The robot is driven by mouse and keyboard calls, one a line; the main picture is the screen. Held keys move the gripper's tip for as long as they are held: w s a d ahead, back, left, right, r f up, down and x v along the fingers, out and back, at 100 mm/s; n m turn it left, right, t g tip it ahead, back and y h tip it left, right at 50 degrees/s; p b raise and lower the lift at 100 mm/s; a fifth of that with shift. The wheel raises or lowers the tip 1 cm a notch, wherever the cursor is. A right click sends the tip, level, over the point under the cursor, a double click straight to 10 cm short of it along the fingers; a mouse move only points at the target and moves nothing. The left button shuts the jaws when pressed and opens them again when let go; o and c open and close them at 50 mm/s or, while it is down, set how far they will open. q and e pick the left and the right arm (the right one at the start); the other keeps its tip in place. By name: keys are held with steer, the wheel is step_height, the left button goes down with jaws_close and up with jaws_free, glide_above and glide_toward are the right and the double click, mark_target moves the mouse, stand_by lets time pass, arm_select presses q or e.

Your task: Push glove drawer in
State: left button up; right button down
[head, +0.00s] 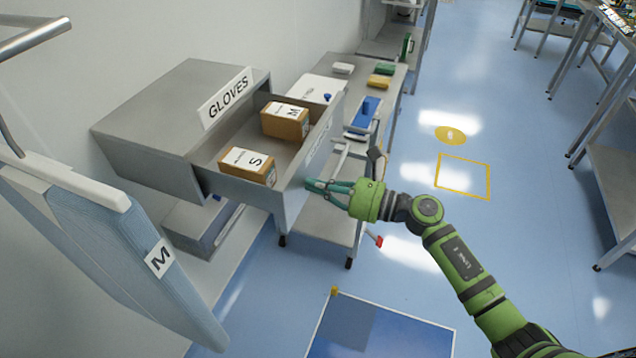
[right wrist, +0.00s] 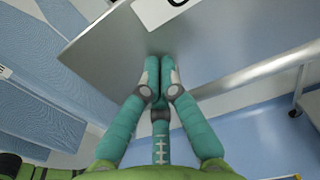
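The glove drawer (head: 292,200) stands pulled out of a grey cabinet marked GLOVES (head: 160,110). Inside lie two brown glove boxes, one marked S (head: 248,165) and one marked M (head: 285,120). My right gripper (head: 308,185) is at the drawer's outer front face, near its lower, closer end. In the right wrist view its teal fingers (right wrist: 160,62) are together with nothing between them, and their tips are at or very near the grey front panel (right wrist: 225,40). Whether they touch it I cannot tell. My left gripper is out of view.
A metal cart (head: 340,205) with a blue item (head: 366,112) and small coloured packs stands beyond the drawer. A blue garment tagged M (head: 130,255) hangs at the left. A blue mat (head: 380,330) lies on the floor in front. Open floor (head: 420,220) lies right of the drawer.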

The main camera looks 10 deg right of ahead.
mark_target(236, 161)
steer(key=b+x, duration=0.7)
steer(key=x, duration=1.1)
steer(key=shift+w+a+f+b, duration=0.1)
steer(key=shift+w+b, duration=0.1)
steer(key=shift+b, duration=0.2)
steer(key=shift+w+a, duration=0.2)
steer(key=shift+a, duration=0.15)
steer(key=shift+r, duration=0.3)
